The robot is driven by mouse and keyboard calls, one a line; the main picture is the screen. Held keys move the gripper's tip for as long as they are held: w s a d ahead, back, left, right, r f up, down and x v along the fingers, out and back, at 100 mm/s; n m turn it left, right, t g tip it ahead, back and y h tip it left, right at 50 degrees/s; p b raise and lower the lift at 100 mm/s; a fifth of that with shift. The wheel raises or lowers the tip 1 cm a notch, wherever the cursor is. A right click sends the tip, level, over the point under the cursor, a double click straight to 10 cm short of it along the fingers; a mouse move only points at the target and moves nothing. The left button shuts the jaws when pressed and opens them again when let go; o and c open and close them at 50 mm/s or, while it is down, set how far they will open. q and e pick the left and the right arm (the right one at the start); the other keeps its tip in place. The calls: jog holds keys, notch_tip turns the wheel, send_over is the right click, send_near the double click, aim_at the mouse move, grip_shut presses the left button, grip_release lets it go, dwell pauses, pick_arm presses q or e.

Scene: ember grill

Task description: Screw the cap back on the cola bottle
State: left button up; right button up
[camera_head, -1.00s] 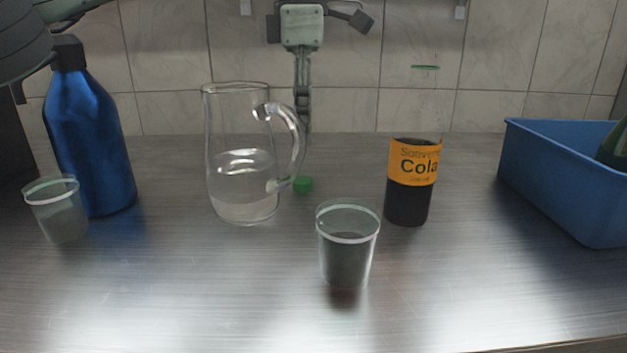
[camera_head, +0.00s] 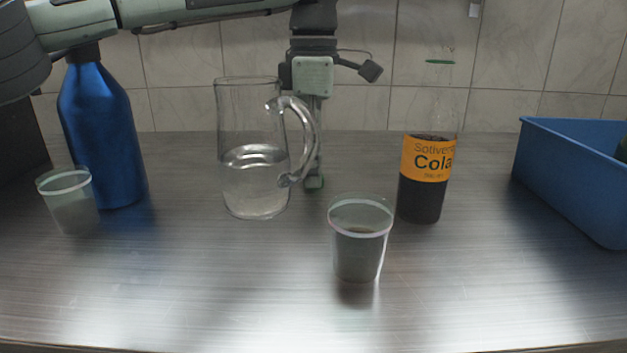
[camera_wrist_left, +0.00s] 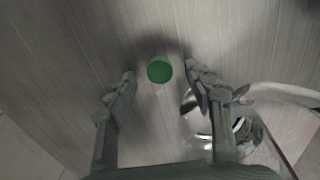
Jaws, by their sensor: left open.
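The cola bottle (camera_head: 425,180) stands upright at the right of centre in the head view, with an orange label, dark liquid below and a green ring near its clear top. The small green cap (camera_wrist_left: 160,69) lies on the counter, seen between and slightly beyond the two fingertips in the left wrist view. In the head view the cap (camera_head: 314,183) is mostly hidden behind my fingers. My left gripper (camera_head: 314,170) points down over the cap, its fingers open on either side; it also shows in the wrist view (camera_wrist_left: 160,80). My right gripper is not in view.
A glass jug (camera_head: 250,185) of water stands just left of my left gripper, its handle very close to the fingers. A cup (camera_head: 360,245) stands in front, another cup (camera_head: 68,205) and a blue bottle (camera_head: 103,140) at left. A blue crate (camera_head: 570,180) is at right.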

pick_arm(q)
jog(key=shift+f, duration=0.55)
jog(key=shift+c, duration=0.5)
jog(key=c, duration=0.7)
jog(key=shift+r, duration=0.1)
